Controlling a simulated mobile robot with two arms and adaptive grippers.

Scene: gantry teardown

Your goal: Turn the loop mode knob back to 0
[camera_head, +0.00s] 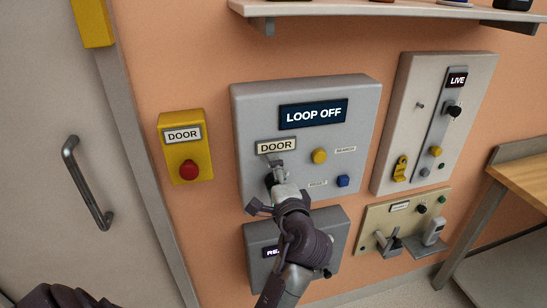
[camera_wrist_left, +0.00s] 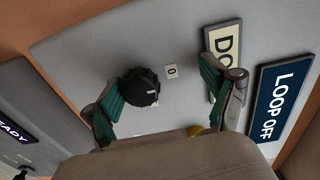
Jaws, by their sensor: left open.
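The loop mode knob is a black, ridged round knob (camera_wrist_left: 140,87) on the grey control panel (camera_head: 365,105). In the head view my left gripper (camera_head: 275,176) covers most of the knob. The panel's display (camera_head: 313,114) reads "LOOP OFF". My right gripper is not in view.
A "DOOR" plate (camera_head: 276,146), a yellow button (camera_head: 319,156) and a blue button (camera_head: 342,181) are near the knob. A yellow box with a red button (camera_head: 188,170) is at left. A "LIVE" panel (camera_head: 399,115) is at right, and a shelf (camera_head: 350,10) is above.

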